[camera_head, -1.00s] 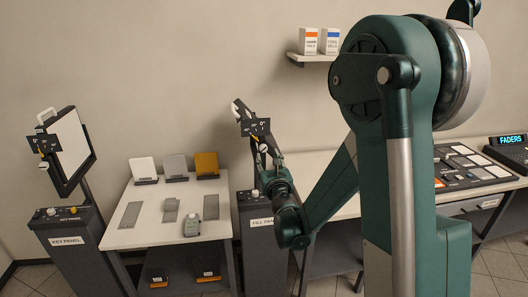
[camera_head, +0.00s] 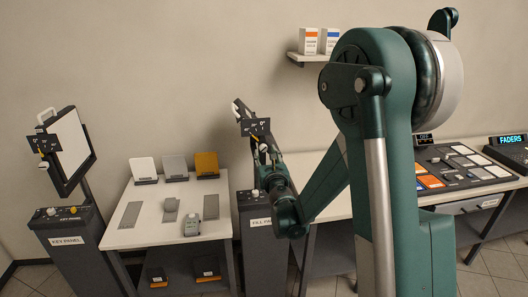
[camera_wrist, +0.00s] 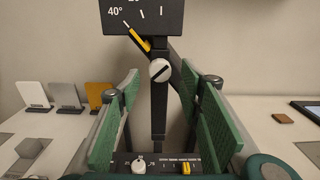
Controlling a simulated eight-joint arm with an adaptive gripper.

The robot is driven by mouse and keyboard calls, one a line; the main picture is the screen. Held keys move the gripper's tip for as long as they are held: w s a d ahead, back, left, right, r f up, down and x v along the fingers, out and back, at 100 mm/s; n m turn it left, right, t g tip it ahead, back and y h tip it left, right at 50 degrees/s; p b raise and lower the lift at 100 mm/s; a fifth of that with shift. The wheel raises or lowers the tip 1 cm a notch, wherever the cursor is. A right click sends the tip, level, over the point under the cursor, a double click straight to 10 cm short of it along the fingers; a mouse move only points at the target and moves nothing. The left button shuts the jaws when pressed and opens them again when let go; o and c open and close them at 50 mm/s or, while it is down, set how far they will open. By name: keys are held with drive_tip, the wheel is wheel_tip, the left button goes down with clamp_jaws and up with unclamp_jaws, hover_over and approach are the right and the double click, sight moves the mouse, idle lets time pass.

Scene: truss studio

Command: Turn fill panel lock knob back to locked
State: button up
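The fill panel lock knob (camera_wrist: 160,70) is a small silver disc with a dark slanted slot, on a dark upright in the wrist view. Above it is a dark angle plate (camera_wrist: 143,14) marked 40°, with a yellow pointer (camera_wrist: 138,38) slanting up-left near that mark. My gripper (camera_wrist: 160,82) is open; its green pads stand left and right of the knob with clear gaps. Whether the knob lies between the tips or just beyond them, I cannot tell. In the head view my gripper (camera_head: 264,155) is just below the fill panel's angle plate (camera_head: 256,127), hiding the knob area.
The fill panel pedestal (camera_head: 264,268) stands below, with a white knob (camera_wrist: 138,166) and a yellow switch (camera_wrist: 192,165) on top. A white table (camera_head: 130,238) with cards is to its left, then the key panel (camera_head: 72,145). A fader desk (camera_head: 455,168) is at right.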

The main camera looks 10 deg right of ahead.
sight(264, 149)
drive_tip(key=shift+w, duration=1.9)
drive_tip(key=shift+c, duration=0.5)
drive_tip(key=c, duration=0.8)
